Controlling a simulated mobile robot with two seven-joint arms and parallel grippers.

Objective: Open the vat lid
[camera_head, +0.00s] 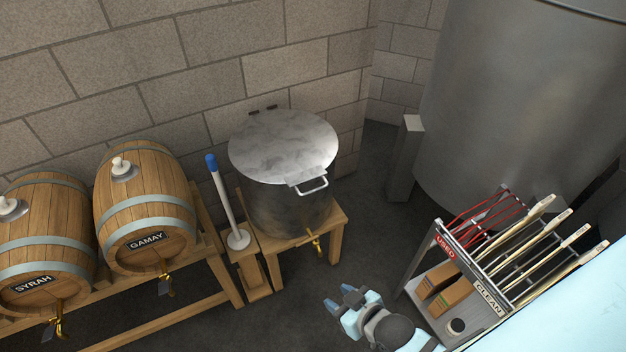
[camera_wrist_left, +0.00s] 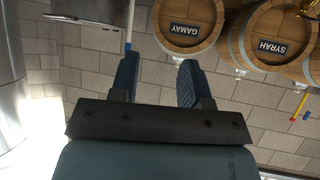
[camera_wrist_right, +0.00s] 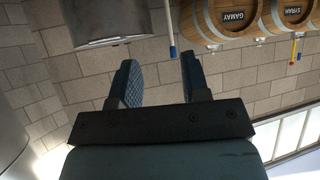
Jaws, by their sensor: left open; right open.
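The steel vat (camera_head: 285,208) stands on a wooden stand by the wall in the head view. Its round lid (camera_head: 284,142) lies flat on top, shut, with hinges (camera_head: 263,109) at the back. A bar handle (camera_head: 312,186) is at the lid's front edge. My right gripper (camera_head: 345,300) is open and empty, in front of and below the vat, apart from it. Part of the vat shows upside down in the right wrist view (camera_wrist_right: 95,22) and the left wrist view (camera_wrist_left: 90,10). My left gripper (camera_wrist_left: 157,80) is open and empty in its own wrist view; the head view does not show it.
Barrels marked GAMAY (camera_head: 146,207) and SYRAH (camera_head: 45,240) lie on a wooden rack at left. A blue-topped white pole (camera_head: 225,200) stands beside the vat. A rack (camera_head: 452,285) with tools stands at right, before a large tank (camera_head: 520,100). The floor before the vat is clear.

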